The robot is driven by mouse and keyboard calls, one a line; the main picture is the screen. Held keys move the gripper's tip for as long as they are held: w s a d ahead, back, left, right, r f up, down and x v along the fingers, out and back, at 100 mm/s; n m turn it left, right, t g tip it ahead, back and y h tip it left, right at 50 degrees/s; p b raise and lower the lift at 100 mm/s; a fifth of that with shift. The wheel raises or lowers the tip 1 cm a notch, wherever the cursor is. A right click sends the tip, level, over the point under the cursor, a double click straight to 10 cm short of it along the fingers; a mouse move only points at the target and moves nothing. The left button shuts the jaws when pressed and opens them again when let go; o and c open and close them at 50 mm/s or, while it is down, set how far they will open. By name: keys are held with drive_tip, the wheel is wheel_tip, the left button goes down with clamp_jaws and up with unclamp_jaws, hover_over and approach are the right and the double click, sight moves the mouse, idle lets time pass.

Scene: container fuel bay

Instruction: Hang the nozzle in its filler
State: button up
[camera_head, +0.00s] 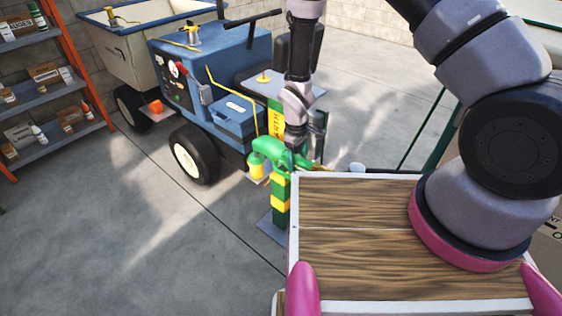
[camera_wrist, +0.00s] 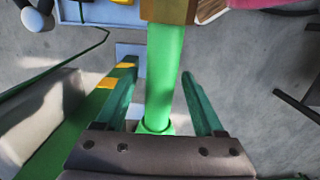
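The green nozzle (camera_head: 268,149) shows in the head view beside the green-and-yellow post, partly hidden by my gripper. A yellow cylinder (camera_head: 256,166) hangs at its left end. My gripper (camera_head: 303,150) points down at the nozzle's right side. In the wrist view, a bright green tube (camera_wrist: 165,72), apparently part of the nozzle, runs between the two dark green fingers of my gripper (camera_wrist: 160,70). A gap shows between the tube and the left finger; the right finger is close to it, and contact is unclear. I cannot make out the filler for certain.
A blue vehicle (camera_head: 215,55) with black tyres stands behind the post (camera_head: 277,122). A wood-topped surface with a white rim (camera_head: 294,235) lies in front at right. Shelves (camera_head: 45,92) stand at far left. The floor at left (camera_head: 120,235) is clear.

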clamp_jaws()
drive_tip(key=shift+r, duration=5.75)
